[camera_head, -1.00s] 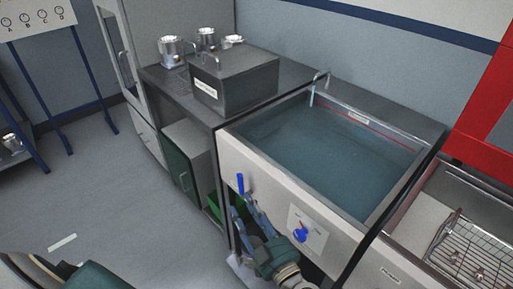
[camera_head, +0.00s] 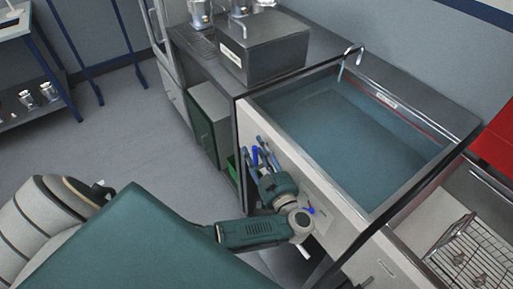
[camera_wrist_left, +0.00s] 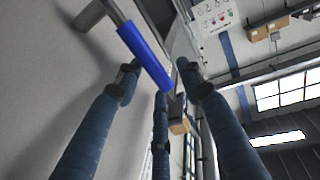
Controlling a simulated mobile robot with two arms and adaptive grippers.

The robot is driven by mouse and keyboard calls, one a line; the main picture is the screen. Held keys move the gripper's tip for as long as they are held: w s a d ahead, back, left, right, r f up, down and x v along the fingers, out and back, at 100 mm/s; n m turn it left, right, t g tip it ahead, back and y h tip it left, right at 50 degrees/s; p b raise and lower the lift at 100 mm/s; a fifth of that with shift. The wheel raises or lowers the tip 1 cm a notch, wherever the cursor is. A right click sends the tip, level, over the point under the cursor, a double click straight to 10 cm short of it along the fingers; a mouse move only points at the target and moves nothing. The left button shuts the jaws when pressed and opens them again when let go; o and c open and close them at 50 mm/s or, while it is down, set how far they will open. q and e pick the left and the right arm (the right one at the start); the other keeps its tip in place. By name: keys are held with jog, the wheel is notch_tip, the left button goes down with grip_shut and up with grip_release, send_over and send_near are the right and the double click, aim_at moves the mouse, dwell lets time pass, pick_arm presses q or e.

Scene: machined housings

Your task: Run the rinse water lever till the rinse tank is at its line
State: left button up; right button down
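The rinse tank (camera_head: 367,219) is a steel basin holding blue-green water (camera_head: 350,135). A red line (camera_head: 415,125) runs along its far right wall, and the water surface looks a little below it. A bent spout (camera_head: 351,53) stands at the back rim; a pale streak under it may be water. A blue-handled lever (camera_head: 255,155) is on the tank's front panel. My left gripper (camera_head: 264,152) is at this lever, fingers spread around it. In the left wrist view the blue handle (camera_wrist_left: 145,56) lies between the open fingers (camera_wrist_left: 155,85); contact is unclear. My right gripper is not in view.
A second blue knob (camera_head: 310,211) sits on the panel close by my left wrist. A dark lidded box (camera_head: 265,50) and metal housings (camera_head: 200,12) stand on the counter left of the tank. A wire basket (camera_head: 470,250) is at the right. Floor at left is clear.

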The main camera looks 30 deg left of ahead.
pick_arm(q)
jog(key=shift+w+a, duration=0.2)
